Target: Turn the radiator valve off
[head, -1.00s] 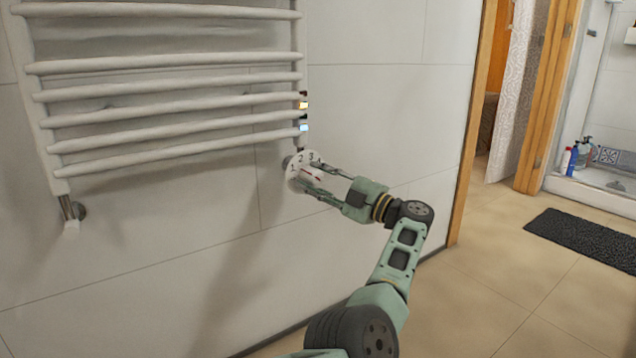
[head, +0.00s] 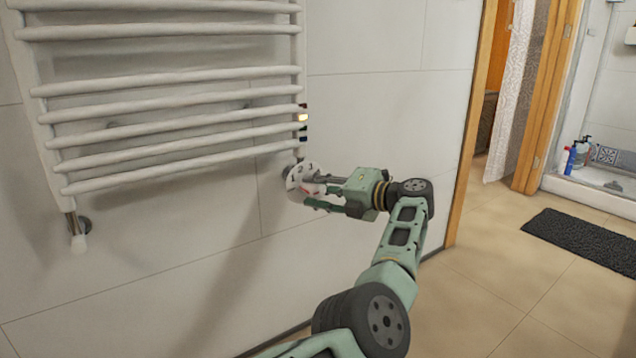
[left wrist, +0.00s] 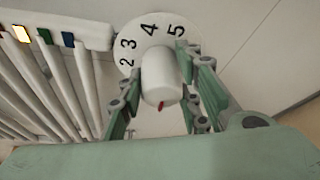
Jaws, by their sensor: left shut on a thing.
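The radiator valve (head: 296,179) is a white knob with a round numbered dial, at the lower right end of the white towel radiator (head: 180,100). In the left wrist view the knob (left wrist: 161,80) stands between my fingers, with a red mark at its near end. The dial (left wrist: 133,41) behind it shows 2, 3, 4 and 5. My left gripper (head: 312,192) is shut on the knob, one finger on each side; it also shows in the left wrist view (left wrist: 162,88). Part of the dial is hidden by the fingers. My right gripper is not in view.
The wall around the valve is bare tile. Small coloured tags (head: 302,117) sit on the radiator's right upright just above the valve. A wooden door frame (head: 470,130) stands to the right, and a dark mat (head: 580,238) lies on the open floor.

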